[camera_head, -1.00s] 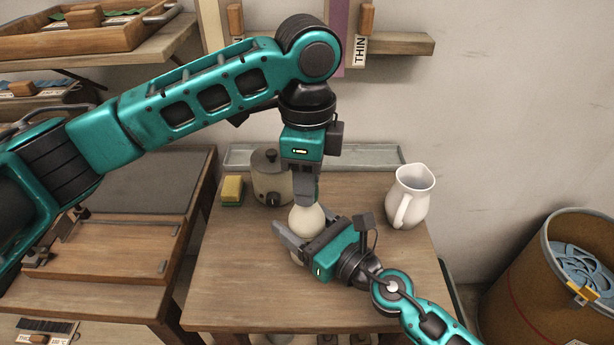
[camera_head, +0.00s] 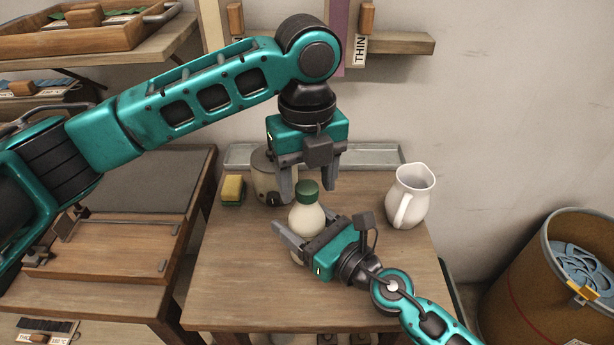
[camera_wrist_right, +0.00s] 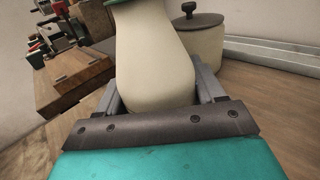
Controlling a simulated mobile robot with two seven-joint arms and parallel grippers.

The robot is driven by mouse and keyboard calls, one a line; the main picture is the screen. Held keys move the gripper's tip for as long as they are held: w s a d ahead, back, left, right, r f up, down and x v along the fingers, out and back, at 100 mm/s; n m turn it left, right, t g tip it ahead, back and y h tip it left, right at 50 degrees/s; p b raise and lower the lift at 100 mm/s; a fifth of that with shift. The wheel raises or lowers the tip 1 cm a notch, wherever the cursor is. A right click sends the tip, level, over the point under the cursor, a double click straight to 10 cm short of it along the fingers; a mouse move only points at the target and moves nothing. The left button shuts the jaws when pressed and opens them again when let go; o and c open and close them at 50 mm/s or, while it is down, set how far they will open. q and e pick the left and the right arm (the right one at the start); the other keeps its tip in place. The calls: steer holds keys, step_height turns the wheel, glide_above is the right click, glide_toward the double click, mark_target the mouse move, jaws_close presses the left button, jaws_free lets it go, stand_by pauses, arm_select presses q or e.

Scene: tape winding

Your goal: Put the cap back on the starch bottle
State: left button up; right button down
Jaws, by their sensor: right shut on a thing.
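The starch bottle (camera_head: 307,221) is cream-coloured and stands upright on the small table. A green cap (camera_head: 307,192) sits on its mouth, and the cap's lower edge also shows at the top of the right wrist view (camera_wrist_right: 122,2). My right gripper (camera_head: 292,243) is shut around the bottle's body; the wrist view shows a finger on each side of it (camera_wrist_right: 155,75). My left gripper (camera_head: 308,194) points down at the cap with its fingers spread, one on each side. The fingers look apart from the cap.
A lidded pot (camera_head: 264,177) stands behind left of the bottle, beside a yellow-green sponge (camera_head: 232,190). A white jug (camera_head: 410,196) stands on the right. A grey tray (camera_head: 370,157) lies along the back. The table's front left (camera_head: 235,285) is clear.

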arm_select(q)
steer(key=shift+o, duration=0.2)
step_height(320, 180, up, 12)
stand_by(0.5)
arm_select(e)
steer(key=shift+c, duration=0.2)
jaws_free()
arm_select(q)
step_height(320, 180, down, 4)
steer(key=b, duration=0.4)
arm_select(e)
steer(key=v, duration=1.1)
steer(key=shift+s+d+f, duration=0.15)
steer(key=shift+s+d, duration=0.1)
arm_select(q)
steer(key=shift+f, duration=0.2)
arm_select(e)
steer(key=shift+s+d+r, duration=0.25)
steer(key=shift+s+d, duration=0.15)
steer(key=shift+d, duration=0.05)
